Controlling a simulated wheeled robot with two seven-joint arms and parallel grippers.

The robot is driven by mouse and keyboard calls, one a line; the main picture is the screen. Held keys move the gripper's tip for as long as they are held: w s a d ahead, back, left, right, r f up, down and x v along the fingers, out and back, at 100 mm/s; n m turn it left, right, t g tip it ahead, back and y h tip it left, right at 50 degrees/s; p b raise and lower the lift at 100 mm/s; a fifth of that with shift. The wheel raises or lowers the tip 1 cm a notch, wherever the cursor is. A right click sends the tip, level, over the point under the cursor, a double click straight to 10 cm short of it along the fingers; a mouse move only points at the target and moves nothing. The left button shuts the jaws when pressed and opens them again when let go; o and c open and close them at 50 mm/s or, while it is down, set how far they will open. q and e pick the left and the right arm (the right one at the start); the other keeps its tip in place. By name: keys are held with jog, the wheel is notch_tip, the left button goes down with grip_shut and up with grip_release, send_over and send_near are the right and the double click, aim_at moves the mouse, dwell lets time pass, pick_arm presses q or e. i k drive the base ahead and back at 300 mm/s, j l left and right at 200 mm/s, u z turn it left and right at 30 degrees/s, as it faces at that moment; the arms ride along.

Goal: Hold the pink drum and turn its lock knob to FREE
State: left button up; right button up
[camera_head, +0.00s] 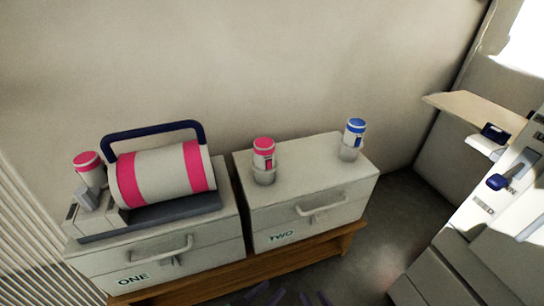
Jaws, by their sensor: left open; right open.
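The pink drum (155,174) is a white cylinder with two pink bands, lying sideways in a dark grey cradle (178,208) on top of box ONE. A dark blue handle (150,131) arches over it. A grey fitting (92,201) sits at its left end; I cannot make out a lock knob or FREE mark. My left gripper (263,294) and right gripper (314,298) show only as dark fingertips at the bottom edge. Both are open and empty, apart from the drum and nearer to me.
A pink-capped canister (88,170) stands left of the drum. Drawer box ONE (205,240) and box TWO (318,180) rest on a wooden bench (245,272). Box TWO carries a pink-topped canister (263,152) and a blue-topped canister (355,131). A white cabinet (450,262) is at right.

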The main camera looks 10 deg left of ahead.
aim_at(87, 197)
jog(key=u, duration=1.75)
